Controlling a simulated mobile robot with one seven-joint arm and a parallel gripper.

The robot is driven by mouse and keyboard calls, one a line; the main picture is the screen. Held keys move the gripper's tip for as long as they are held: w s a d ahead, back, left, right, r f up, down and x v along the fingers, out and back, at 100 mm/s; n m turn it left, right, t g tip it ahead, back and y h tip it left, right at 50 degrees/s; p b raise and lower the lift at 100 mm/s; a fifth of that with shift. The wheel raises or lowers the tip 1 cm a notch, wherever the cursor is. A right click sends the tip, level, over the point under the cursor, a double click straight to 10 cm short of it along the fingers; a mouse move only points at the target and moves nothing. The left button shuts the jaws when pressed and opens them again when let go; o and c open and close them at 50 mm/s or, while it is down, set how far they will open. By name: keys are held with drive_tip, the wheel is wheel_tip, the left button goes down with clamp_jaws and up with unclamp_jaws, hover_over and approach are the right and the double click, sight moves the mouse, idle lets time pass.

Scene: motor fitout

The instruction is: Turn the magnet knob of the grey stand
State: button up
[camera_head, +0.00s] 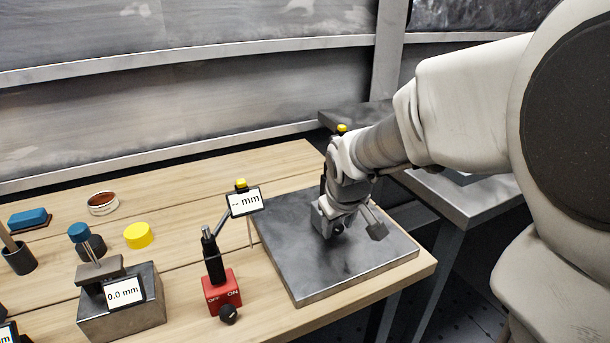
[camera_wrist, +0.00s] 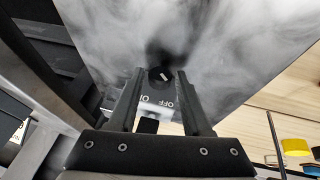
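The grey stand's labelled face (camera_wrist: 157,103), marked OFF and ON, shows in the wrist view between my fingers. Its round black magnet knob (camera_wrist: 161,74) with a white mark sits between the fingertips of my gripper (camera_wrist: 160,76). The fingers are open, one on each side of the knob, with a small gap visible at both sides. In the head view my gripper (camera_head: 338,220) is low over the metal plate (camera_head: 285,250), and my wrist hides most of the grey stand.
A red stand (camera_head: 221,290) with its own knob and a "-- mm" display (camera_head: 245,201) stands left of the plate. Further left are a metal block (camera_head: 140,320) with a 0.0 mm display, a yellow cylinder (camera_head: 138,236) and a blue brush (camera_head: 30,218).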

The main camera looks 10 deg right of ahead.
clamp_jaws()
drive_tip(key=shift+d+r+y+p, duration=0.15)
drive_tip(key=shift+y+p, duration=0.15)
drive_tip(key=shift+p, duration=0.45)
drive_tip(key=shift+w+g+y+p, duration=0.1)
drive_tip(key=shift+g+y+p, duration=0.2)
drive_tip(key=shift+y+p, duration=0.3)
drive_tip(key=shift+d+f+m+g+y+b, duration=0.2)
drive_tip(key=shift+f+m+g+y+b, duration=0.15)
drive_tip(key=shift+y+b, duration=0.45)
drive_tip(key=shift+w+d+r+m+y+b, duration=0.15)
drive_tip(key=shift+m+y+b, duration=0.1)
drive_tip(key=shift+y+b, duration=0.7)
drive_tip(key=shift+g, duration=0.25)
